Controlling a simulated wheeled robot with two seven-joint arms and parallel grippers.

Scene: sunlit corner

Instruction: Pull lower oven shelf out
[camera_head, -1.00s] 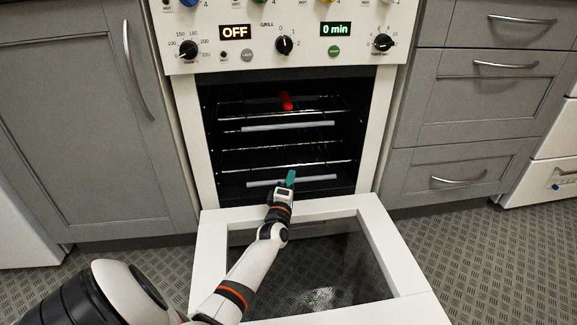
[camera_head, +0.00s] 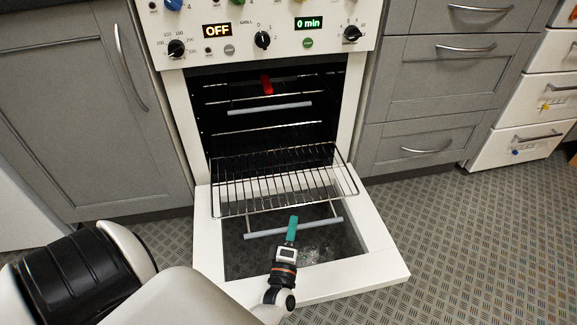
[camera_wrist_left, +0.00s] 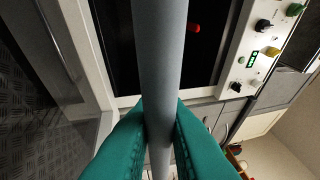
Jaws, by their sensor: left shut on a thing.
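The lower oven shelf (camera_head: 270,186) is a wire rack that sticks out of the oven over the open door. Its grey handle bar (camera_head: 265,233) is at its front, above the door's dark glass. My left gripper (camera_head: 292,222), with green fingers, is at the middle of this bar. In the left wrist view the green fingers (camera_wrist_left: 160,125) are shut on the grey bar (camera_wrist_left: 162,50), one on each side. The upper shelf's grey bar (camera_head: 270,108) is inside the oven. My right gripper is not in view.
The oven door (camera_head: 385,250) lies open, flat, below the shelf. A red object (camera_head: 266,84) is inside the oven near the upper shelf. Grey cabinets (camera_head: 75,110) and drawers (camera_head: 425,100) flank the oven. The patterned floor (camera_head: 480,240) to the right is clear.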

